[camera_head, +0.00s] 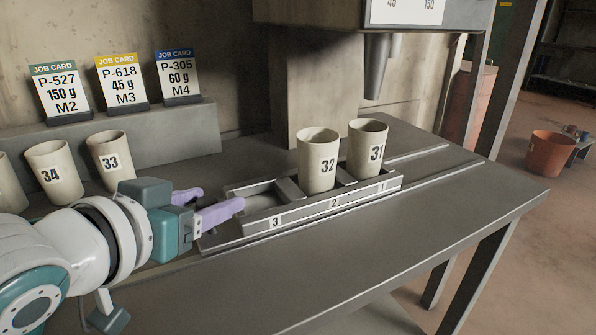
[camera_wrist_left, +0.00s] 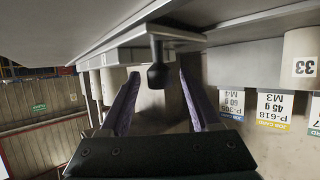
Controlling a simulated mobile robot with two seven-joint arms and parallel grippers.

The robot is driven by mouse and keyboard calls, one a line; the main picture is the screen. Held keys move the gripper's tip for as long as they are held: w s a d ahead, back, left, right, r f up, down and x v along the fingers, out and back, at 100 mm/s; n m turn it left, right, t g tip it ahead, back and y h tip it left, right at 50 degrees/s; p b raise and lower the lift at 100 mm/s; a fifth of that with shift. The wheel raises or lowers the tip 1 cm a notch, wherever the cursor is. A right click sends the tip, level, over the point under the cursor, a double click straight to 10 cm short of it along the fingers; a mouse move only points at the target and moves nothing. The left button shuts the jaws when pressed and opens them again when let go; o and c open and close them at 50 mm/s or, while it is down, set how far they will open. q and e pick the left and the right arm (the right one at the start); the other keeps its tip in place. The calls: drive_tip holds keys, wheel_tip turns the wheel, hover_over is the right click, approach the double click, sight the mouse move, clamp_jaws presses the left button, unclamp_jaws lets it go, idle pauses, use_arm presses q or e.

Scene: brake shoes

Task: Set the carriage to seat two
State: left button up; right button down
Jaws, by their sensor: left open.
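The grey carriage (camera_head: 304,212) sits on a rail on the bench, its front marked 3, 2 and 1 from left to right. Cup 32 (camera_head: 316,170) stands upright in seat two and cup 31 (camera_head: 367,155) in seat one. Seat three is empty. A dark spout (camera_head: 378,70) hangs above the right end of the carriage, near cup 31. My left gripper (camera_head: 222,197) is open at the carriage's left end. In the left wrist view, a black knob (camera_wrist_left: 157,72) shows between its open fingers; contact cannot be told. My right gripper is not in view.
Cups 33 (camera_head: 112,160) and 34 (camera_head: 55,174) stand on the bench at left, beside my left arm. Three job cards (camera_head: 117,80) stand on a ledge behind. The rail (camera_head: 425,155) continues clear to the right of the carriage. The bench's front is bare.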

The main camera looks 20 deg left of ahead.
use_arm(q)
drive_tip(key=shift+c, duration=0.3)
clamp_jaws()
idle(1.1)
